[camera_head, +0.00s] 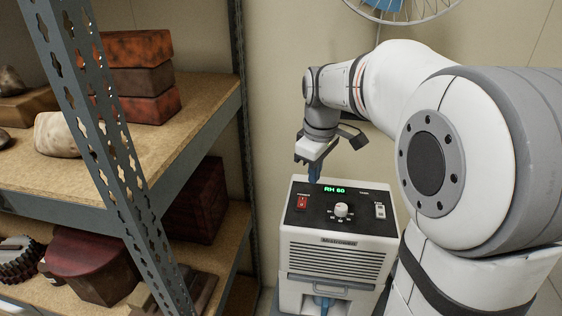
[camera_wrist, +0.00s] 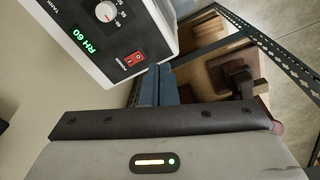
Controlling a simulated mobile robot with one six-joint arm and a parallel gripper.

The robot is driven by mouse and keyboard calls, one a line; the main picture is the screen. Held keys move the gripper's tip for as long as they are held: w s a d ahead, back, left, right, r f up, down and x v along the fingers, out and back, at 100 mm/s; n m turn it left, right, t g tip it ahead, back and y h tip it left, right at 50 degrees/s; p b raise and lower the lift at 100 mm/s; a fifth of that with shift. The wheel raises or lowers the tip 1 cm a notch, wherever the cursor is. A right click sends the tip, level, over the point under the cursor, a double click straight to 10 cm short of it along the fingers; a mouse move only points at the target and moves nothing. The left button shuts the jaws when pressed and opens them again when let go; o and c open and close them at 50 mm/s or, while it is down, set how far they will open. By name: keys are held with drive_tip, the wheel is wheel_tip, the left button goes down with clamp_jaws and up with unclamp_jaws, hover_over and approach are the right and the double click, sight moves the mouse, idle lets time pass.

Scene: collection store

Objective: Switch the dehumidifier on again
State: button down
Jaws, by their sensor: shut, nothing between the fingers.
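The dehumidifier (camera_head: 335,262) is a white box with a black top panel, upright at the lower middle of the head view. Its display (camera_head: 334,189) is lit green and reads RH 60. The red power switch (camera_head: 302,202) is at the panel's left; it also shows in the wrist view (camera_wrist: 134,58), beside my fingertips. A white knob (camera_head: 341,210) is mid-panel and a white switch (camera_head: 380,211) is at the right. My gripper (camera_head: 314,178) points down, its blue fingers shut and empty, near the panel's back left edge. I cannot tell whether the fingertips touch the machine.
Metal shelving (camera_head: 190,118) with boxes and stones stands close on the left. A wall is behind the dehumidifier. A wire wheel or fan guard (camera_head: 405,12) hangs at the top. A blue part (camera_head: 322,302) shows in the machine's lower front opening.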

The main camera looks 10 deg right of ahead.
sight(302, 204)
drive_tip(key=w+f+n+g, duration=0.1)
drive_tip(key=w+n, duration=0.4)
drive_tip(key=w, duration=0.5)
drive_tip(key=shift+f, duration=0.75)
drive_tip(key=shift+f, duration=0.1)
wheel_tip(302, 204, down, 14)
drive_tip(key=shift+r+p, duration=0.1)
drive_tip(key=shift+p, duration=0.9)
